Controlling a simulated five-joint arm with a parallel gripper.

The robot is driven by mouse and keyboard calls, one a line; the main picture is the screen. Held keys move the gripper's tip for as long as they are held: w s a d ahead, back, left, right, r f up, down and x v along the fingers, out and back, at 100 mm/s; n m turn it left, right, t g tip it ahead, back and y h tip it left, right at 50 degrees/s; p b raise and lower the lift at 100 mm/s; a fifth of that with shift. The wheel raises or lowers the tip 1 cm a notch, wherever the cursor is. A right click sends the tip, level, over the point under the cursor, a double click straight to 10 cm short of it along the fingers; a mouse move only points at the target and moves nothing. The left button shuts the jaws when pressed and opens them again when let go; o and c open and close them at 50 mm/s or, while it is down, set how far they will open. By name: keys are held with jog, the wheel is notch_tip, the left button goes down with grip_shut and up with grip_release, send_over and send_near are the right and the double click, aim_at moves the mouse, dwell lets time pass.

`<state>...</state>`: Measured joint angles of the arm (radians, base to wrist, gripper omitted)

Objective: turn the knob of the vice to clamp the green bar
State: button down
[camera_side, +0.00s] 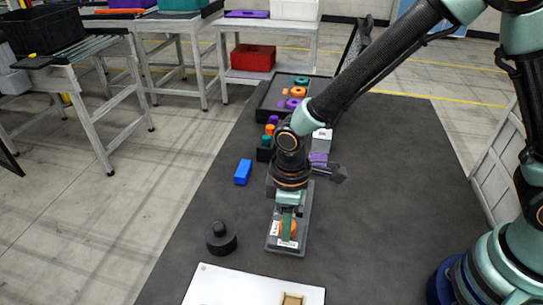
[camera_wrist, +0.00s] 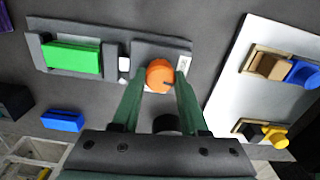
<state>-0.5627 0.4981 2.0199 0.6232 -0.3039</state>
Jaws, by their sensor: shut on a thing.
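The grey vice (camera_wrist: 60,27) lies on the dark table, and its base (camera_side: 272,244) shows below my gripper in the side view. The green bar (camera_wrist: 72,58) sits in the vice at the left in the wrist view; in the side view my arm hides it. A grey jaw (camera_wrist: 111,62) stands close to the bar's right end; I cannot tell if they touch. The round orange knob (camera_wrist: 160,74) has a dark mark on its top. My gripper (camera_wrist: 159,80) is shut on the knob, one green finger on each side. The knob (camera_side: 288,229) is partly covered in the side view.
A blue block (camera_side: 243,172) and a black round peg piece (camera_side: 221,239) lie left of the vice. A white board (camera_side: 230,287) with small fixtures is at the front. A dark tray (camera_side: 268,99) of coloured parts stands behind. The table right of the vice is clear.

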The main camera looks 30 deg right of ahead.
jog(key=shift+r+n, duration=0.1)
jog(key=shift+n, duration=0.9)
jog(key=shift+c, duration=2.2)
grip_release()
notch_tip(320, 180, up, 12)
